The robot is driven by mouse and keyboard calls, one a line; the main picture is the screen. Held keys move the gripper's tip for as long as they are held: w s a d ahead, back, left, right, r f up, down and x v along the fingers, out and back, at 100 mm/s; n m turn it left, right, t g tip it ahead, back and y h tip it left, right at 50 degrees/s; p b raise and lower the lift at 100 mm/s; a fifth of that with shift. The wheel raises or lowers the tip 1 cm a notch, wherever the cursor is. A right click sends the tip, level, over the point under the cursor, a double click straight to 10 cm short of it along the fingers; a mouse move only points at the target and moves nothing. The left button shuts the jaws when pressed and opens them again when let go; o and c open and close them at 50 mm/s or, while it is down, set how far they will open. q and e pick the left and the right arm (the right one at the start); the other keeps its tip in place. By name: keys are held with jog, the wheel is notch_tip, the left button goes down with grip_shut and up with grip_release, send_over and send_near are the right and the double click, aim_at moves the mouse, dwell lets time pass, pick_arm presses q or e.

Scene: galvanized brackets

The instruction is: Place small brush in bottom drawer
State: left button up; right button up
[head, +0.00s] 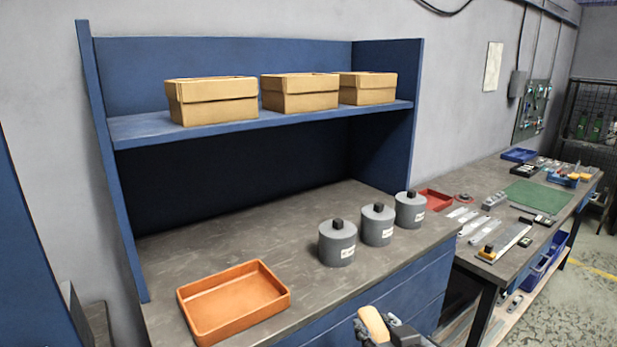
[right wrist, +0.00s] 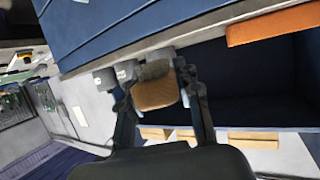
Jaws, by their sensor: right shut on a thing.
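My right gripper (head: 384,328) is at the bottom edge of the head view, in front of the blue cabinet. It is shut on the small brush (head: 374,323), of which a tan, rounded block shows. In the right wrist view the brush (right wrist: 155,94) sits between the two dark fingers, with a greyish part beyond the tan block. The cabinet's blue drawer fronts (head: 400,298) show below the worktop, and they look shut. The bottom drawer cannot be made out in the head view; its lower part is cut off. My left gripper is not in view.
An orange tray (head: 234,303) lies on the worktop at the left. Several grey lidded canisters (head: 337,243) stand at the right. Cardboard boxes (head: 212,101) sit on the shelf above. A second bench (head: 500,215) with tools adjoins at the right. The worktop's middle is clear.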

jog(key=s+d+f+m+h, duration=0.2)
jog(key=s+d+f+h, duration=0.1)
jog(key=s+d, duration=0.3)
jog(key=shift+s+d+f+m+t, duration=0.2)
jog(key=shift+d+f+m+t, duration=0.1)
jog(key=shift+d+f, duration=0.25)
jog(key=shift+d+r, duration=0.1)
